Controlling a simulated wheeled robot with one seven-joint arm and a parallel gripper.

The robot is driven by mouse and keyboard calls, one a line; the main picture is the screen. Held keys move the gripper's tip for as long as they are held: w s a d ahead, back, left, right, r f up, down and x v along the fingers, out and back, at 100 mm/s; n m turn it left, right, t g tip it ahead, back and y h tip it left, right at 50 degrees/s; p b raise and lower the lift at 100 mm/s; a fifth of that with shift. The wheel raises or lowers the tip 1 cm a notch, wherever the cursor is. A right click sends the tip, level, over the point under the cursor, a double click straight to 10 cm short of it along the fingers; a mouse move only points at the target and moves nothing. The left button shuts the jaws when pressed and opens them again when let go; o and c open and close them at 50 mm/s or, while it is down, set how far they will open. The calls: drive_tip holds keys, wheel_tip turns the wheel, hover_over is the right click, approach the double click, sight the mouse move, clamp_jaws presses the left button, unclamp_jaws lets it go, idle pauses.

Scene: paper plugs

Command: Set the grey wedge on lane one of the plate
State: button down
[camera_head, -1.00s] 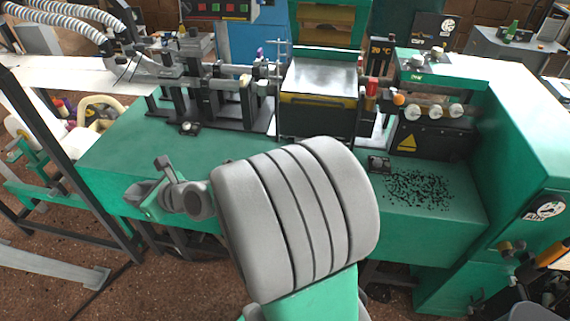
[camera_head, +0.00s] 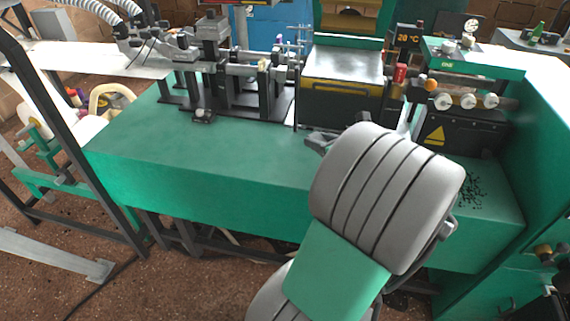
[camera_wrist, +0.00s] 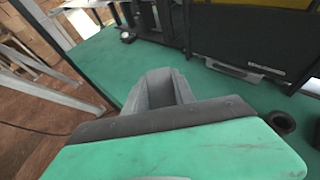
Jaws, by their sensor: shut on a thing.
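My gripper (camera_wrist: 160,85) shows at the middle of the wrist view, its dark grey fingers reaching forward over the green bench top. It is shut on a grey piece (camera_wrist: 160,92) between the fingers, which I take as the grey wedge; its outline blends with the fingers. A flat silver plate (camera_head: 343,65) lies on the dark machine block at the back. I cannot make out lane marks on it.
The green bench top (camera_head: 200,150) is clear at left and middle. Dark rails and clamps (camera_head: 235,85) stand behind it. A unit with white rollers (camera_head: 460,101) and a warning sign is at right. A dark ring (camera_wrist: 281,122) lies right of my gripper. Black crumbs (camera_head: 475,190) lie at right.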

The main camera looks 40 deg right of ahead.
drive_tip(key=shift+s+d+f, duration=0.15)
drive_tip(key=shift+s+d, duration=0.6)
drive_tip(key=shift+s, duration=0.15)
drive_tip(key=b, duration=0.3)
hover_over(299, 156)
wheel_tip(299, 156, down, 9)
drive_tip(key=shift+s+f, duration=0.15)
drive_tip(key=shift+f, duration=0.05)
drive_tip(key=f, duration=0.3)
drive_tip(key=shift+w+d+f+b, duration=0.1)
drive_tip(key=shift+w+f+b, duration=0.15)
drive_tip(key=shift+f+b, duration=0.05)
drive_tip(key=c, duration=1.5)
unclamp_jaws()
drive_tip(key=shift+f, duration=0.1)
drive_tip(key=o, duration=0.5)
drive_tip(key=shift+c, duration=0.2)
